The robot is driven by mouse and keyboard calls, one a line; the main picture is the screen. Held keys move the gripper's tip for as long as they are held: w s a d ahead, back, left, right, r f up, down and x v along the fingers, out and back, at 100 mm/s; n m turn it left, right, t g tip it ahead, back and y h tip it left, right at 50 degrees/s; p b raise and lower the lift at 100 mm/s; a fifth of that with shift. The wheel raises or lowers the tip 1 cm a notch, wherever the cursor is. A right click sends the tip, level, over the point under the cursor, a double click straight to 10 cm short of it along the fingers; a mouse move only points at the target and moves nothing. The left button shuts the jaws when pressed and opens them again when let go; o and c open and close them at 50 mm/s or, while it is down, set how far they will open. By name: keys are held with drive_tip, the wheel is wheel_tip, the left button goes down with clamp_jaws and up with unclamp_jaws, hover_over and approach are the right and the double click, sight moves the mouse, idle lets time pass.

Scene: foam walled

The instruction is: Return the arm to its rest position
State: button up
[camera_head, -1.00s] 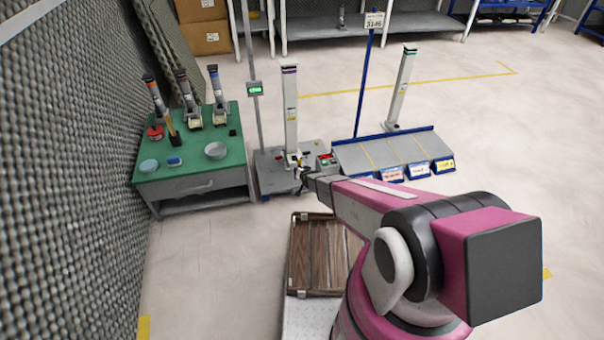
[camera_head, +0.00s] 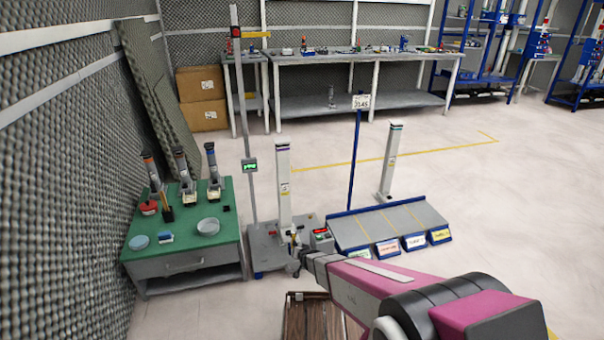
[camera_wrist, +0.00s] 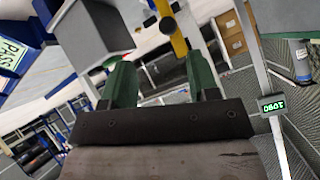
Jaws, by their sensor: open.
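My arm, pink and grey, reaches forward from the lower right in the head view. My gripper (camera_head: 297,263) is at its far end, in front of the grey scale platform (camera_head: 267,257) with a tall white column (camera_head: 284,185). In the wrist view, the two green fingers of my gripper (camera_wrist: 161,80) stand apart, with nothing visibly held between them. A yellow piece (camera_wrist: 173,32) shows just beyond the fingertips; I cannot tell whether it touches anything of mine.
A green-topped table (camera_head: 185,245) with bowls and several upright devices stands left. A sloped grey rack (camera_head: 385,222) with labelled bins and a blue post (camera_head: 355,160) stand right. A brown slatted crate (camera_head: 312,318) is below my arm. Open floor lies at the right.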

drive_tip(key=s+d+r+g+h, duration=0.1)
drive_tip(key=s+d+r+g, duration=0.2)
drive_tip(key=s+d+r, duration=0.3)
drive_tip(key=s+d+r+n+g+h, duration=0.1)
drive_tip(key=s+d+r+g, duration=0.3)
drive_tip(key=r, duration=1.1)
drive_tip(key=s+d+r+g+h, duration=0.1)
drive_tip(key=s+d+r+g, duration=0.2)
drive_tip(key=s+d+r, duration=0.7)
drive_tip(key=shift+s+r, duration=0.75)
drive_tip(key=shift+r, duration=0.1)
